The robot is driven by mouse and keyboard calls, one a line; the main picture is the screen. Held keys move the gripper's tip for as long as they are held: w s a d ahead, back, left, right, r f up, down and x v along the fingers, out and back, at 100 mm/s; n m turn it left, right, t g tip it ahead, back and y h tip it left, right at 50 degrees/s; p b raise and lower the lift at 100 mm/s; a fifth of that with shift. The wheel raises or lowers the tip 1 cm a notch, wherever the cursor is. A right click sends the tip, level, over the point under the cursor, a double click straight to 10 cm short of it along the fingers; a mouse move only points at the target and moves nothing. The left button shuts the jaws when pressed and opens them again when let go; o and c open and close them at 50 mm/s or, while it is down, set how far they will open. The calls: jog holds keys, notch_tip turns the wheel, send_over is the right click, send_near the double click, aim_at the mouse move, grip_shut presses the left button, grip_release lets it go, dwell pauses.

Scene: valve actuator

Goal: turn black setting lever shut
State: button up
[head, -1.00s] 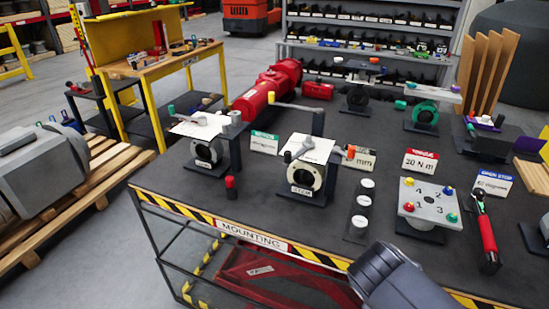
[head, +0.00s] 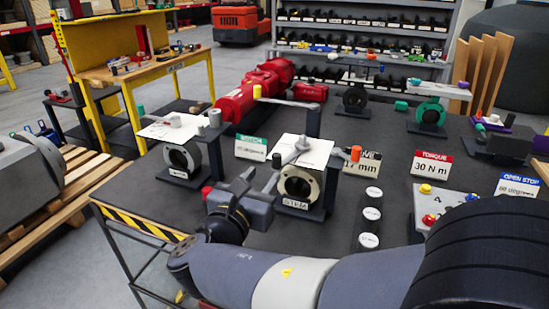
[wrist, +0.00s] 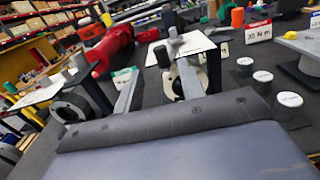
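A valve unit (head: 298,187) with a pale round flange stands on the dark table, a white card on top. A dark post (head: 314,122) behind carries a long bar (head: 285,102) with a yellow tip. My gripper (head: 264,178) is just left of this valve. The wrist view shows its two fingers apart, with nothing between them; the right finger (wrist: 187,82) appears in front of the valve (wrist: 176,80). Contact cannot be told.
A second valve (head: 180,158) with a green-tipped lever stands left. A red-capped piece (head: 207,193) lies beside my gripper. A row of white-capped cylinders (head: 370,215) stands right, near a plate with coloured knobs (head: 430,203). A red motor (head: 262,92) lies behind.

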aim_at(275, 160)
jog(key=x, duration=0.9)
jog(key=shift+p, duration=0.35)
jog(key=shift+s, duration=0.1)
grip_shut()
